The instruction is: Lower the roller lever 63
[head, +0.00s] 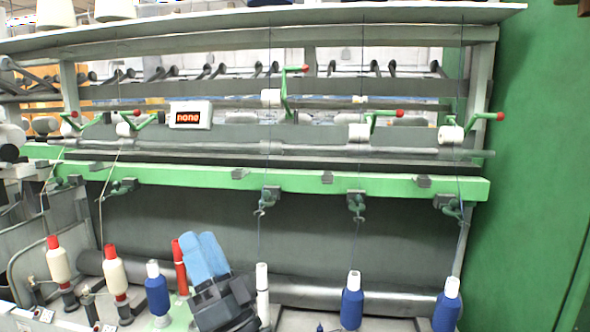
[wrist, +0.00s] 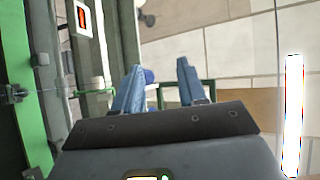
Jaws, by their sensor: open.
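Several green roller levers with red knobs line the spinning frame in the head view. One lever (head: 286,88) stands raised, its red knob (head: 305,68) up high beside a white roller (head: 271,97). The levers at the right (head: 374,124), far right (head: 476,121) and left (head: 141,124) sit lower. No number shows on any lever, so I cannot tell which is 63. My gripper (head: 203,238), with blue fingers, is low in front of the frame, below and left of the raised lever and apart from it. In the wrist view its fingers (wrist: 157,72) are spread and empty.
A green rail (head: 300,183) crosses below the levers. Blue (head: 352,302) and white (head: 58,262) bobbins stand along the front near my gripper. A green wall (head: 540,150) closes the right side. Tiled floor (wrist: 220,45) shows in the wrist view.

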